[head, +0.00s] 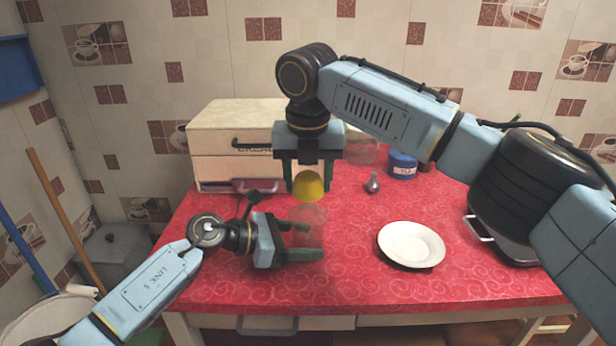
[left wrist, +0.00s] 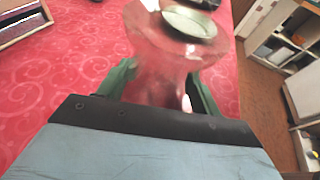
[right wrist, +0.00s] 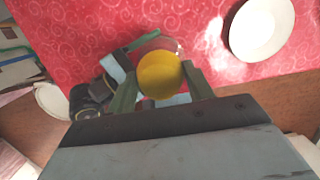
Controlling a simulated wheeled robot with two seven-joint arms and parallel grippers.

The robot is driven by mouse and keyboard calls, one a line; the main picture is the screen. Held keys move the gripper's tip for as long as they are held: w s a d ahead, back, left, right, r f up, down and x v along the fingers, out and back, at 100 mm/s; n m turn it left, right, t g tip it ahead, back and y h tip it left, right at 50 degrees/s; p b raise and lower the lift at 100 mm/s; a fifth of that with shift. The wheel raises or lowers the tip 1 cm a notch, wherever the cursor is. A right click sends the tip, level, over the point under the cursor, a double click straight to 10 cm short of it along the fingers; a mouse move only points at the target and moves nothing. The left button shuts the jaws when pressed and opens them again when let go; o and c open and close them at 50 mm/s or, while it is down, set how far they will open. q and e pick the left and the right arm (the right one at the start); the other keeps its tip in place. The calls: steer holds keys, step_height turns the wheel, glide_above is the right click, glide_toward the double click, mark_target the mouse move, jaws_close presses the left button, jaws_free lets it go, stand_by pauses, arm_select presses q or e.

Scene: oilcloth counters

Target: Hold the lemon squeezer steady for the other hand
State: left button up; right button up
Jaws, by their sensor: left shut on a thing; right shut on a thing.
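The lemon squeezer (head: 309,217) is a clear, pinkish see-through piece standing on the red counter. In the left wrist view the squeezer (left wrist: 158,50) has a wide flared top and a narrower body. My left gripper (head: 312,240) is shut around its body from the left, one finger on each side. My right gripper (head: 308,178) points down above it, shut on a yellow lemon half (head: 308,189). The lemon half (right wrist: 159,76) hides much of the squeezer in the right wrist view. I cannot tell whether lemon and squeezer touch.
A white plate (head: 411,244) lies right of the squeezer. A small grey metal thing (head: 373,184) and a blue tin (head: 402,165) stand behind. A cream drawer box (head: 222,144) is at the back left, a dark pan (head: 505,246) far right. The counter's front is clear.

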steer(key=shift+f, duration=0.25)
steer(key=shift+f, duration=0.9)
steer(key=shift+r, duration=0.15)
steer(key=shift+r, duration=0.9)
steer(key=shift+f, duration=0.2)
steer(key=shift+f, duration=0.75)
steer(key=shift+f, duration=0.1)
steer(key=shift+r, duration=1)
